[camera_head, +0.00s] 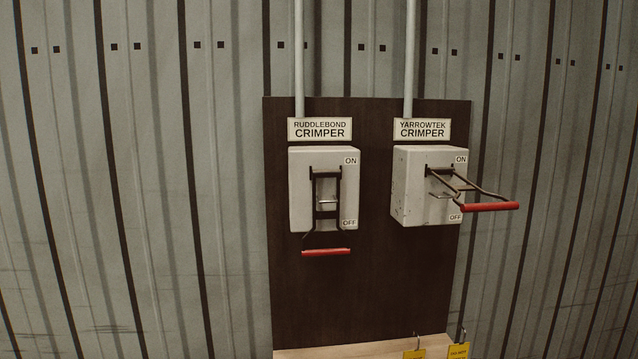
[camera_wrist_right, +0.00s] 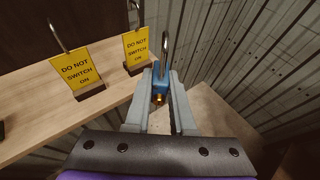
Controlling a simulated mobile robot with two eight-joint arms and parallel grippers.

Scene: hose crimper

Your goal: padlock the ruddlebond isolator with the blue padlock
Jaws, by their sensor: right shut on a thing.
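The ruddlebond isolator (camera_head: 298,195) is a pale grey box under a RUDDLEBOND CRIMPER label on the dark board. Its red-gripped handle (camera_head: 326,252) hangs down at the OFF end. A small metal loop shows mid-box between the handle's arms. In the right wrist view, my right gripper (camera_wrist_right: 161,88) is shut on the blue padlock (camera_wrist_right: 161,76), with its metal shackle pointing up from the fingertips. I cannot tell whether the shackle is open. The padlock and right gripper do not show in the head view. My left gripper is in neither view.
The yarrowtek isolator (camera_head: 402,190) is to the right, its red-gripped handle (camera_head: 490,206) sticking outward. A wooden shelf (camera_wrist_right: 30,135) below holds two yellow DO NOT SWITCH ON tags (camera_wrist_right: 76,70) with metal hooks. Space in front of the ruddlebond box looks clear.

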